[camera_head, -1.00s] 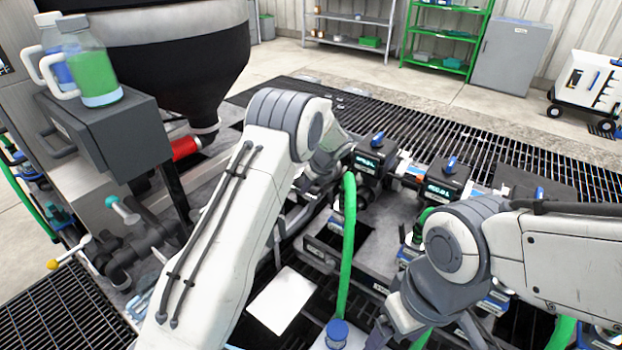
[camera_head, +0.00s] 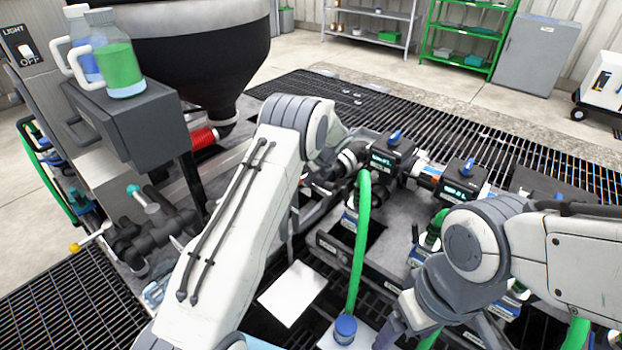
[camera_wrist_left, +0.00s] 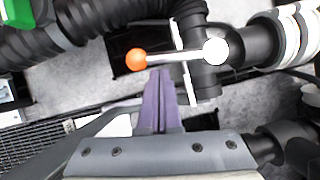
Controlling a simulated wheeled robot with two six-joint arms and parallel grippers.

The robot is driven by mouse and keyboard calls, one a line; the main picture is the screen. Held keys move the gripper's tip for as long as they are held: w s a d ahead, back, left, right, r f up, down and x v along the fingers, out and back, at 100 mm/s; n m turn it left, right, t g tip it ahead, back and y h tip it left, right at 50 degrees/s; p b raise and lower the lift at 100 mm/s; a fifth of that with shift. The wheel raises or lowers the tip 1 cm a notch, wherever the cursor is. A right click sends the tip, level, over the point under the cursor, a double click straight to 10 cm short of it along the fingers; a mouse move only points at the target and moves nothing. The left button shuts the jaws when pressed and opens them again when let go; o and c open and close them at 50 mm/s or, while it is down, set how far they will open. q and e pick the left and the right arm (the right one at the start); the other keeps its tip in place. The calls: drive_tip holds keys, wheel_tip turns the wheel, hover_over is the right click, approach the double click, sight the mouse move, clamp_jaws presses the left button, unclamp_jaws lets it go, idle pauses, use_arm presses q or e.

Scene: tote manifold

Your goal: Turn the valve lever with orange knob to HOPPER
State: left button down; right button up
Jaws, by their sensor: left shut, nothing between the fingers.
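The orange knob (camera_wrist_left: 136,60) is at the end of a pale lever (camera_wrist_left: 170,56) in the left wrist view. The lever runs right to a round white hub (camera_wrist_left: 215,51) on a black pipe fitting. My left gripper (camera_wrist_left: 161,75) is shut and empty, with its fingertips just below the lever, right of the knob. I cannot tell whether they touch it. In the head view my left arm hides the orange-knobbed lever and most of that gripper. My right gripper (camera_head: 388,332) is low in the head view, its fingers mostly hidden. No HOPPER label is readable.
A black hopper (camera_head: 205,75) stands at upper left, beside a dark box (camera_head: 135,120) carrying jugs. A green hose (camera_head: 361,240) rises between my arms. Black ribbed pipes (camera_wrist_left: 85,22) crowd the lever. Another lever with a yellow knob (camera_head: 75,247) is at far left.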

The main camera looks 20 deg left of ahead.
use_arm(q)
drive_tip(key=shift+a+m+p, duration=0.2)
drive_tip(key=shift+m+p, duration=0.1)
use_arm(e)
drive_tip(key=shift+r, duration=0.4)
